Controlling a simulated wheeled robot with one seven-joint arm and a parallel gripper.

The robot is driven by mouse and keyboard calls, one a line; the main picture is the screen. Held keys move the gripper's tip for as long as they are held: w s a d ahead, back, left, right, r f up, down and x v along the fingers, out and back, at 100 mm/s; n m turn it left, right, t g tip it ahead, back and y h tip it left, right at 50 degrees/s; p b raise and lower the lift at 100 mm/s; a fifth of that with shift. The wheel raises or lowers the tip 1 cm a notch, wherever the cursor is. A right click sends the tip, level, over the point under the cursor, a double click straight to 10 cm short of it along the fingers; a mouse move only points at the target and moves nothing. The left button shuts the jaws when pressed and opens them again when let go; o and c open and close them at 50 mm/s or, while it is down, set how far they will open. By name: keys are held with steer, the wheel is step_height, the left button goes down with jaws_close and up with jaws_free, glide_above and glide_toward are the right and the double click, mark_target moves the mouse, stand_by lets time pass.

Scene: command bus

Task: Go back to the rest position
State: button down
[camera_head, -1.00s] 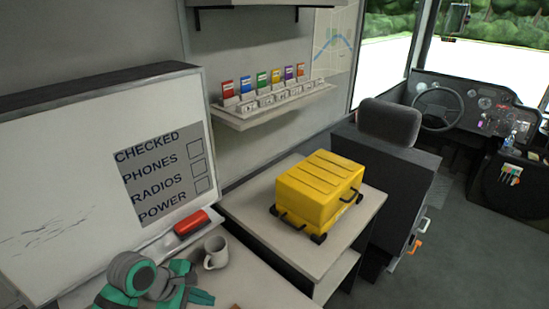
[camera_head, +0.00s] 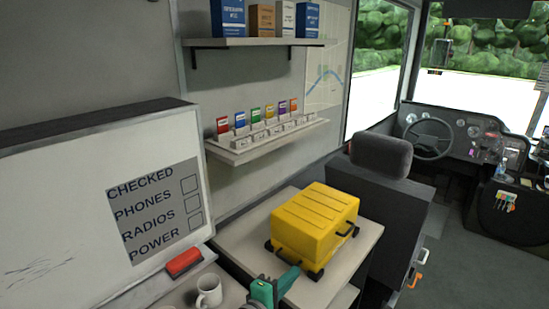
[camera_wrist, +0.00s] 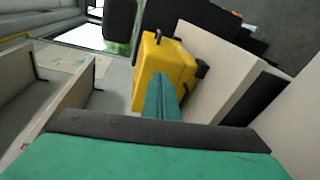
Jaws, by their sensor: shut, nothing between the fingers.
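My green gripper (camera_head: 275,287) is at the bottom of the head view, just in front of the yellow case and above the desk. Its fingers are together and hold nothing. In the wrist view my gripper (camera_wrist: 163,97) points toward the yellow case, fingers closed. Most of my arm is outside the head view.
A yellow case (camera_head: 318,222) stands on a light desk (camera_head: 352,255). A white mug (camera_head: 209,291) and a red eraser (camera_head: 184,262) are by the whiteboard (camera_head: 70,215) at left. Shelves hold coloured cards (camera_head: 262,118) and boxes (camera_head: 262,20). A black seat (camera_head: 380,157) is behind the case.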

steer(key=s+d+f+t+y, duration=0.1)
steer(key=s+f+t+y, duration=0.1)
steer(key=s+f+y, duration=0.55)
steer(key=s+d+f+t+y, duration=0.1)
steer(key=s+f+y, duration=0.1)
steer(key=s+f, duration=0.95)
steer(key=s+a+r+m, duration=0.1)
steer(key=s+m, duration=0.3)
steer(key=s, duration=0.4)
steer(key=s+a+r+m, duration=0.2)
steer(key=s+a+m, duration=0.1)
steer(key=s, duration=0.5)
steer(key=s+a+r+m, duration=0.1)
steer(key=s+a+m, duration=0.1)
steer(key=s+m, duration=0.3)
steer(key=shift+s+a+r+m+g, duration=0.3)
steer(key=shift+s+m+g, duration=0.1)
steer(key=shift+s, duration=1.15)
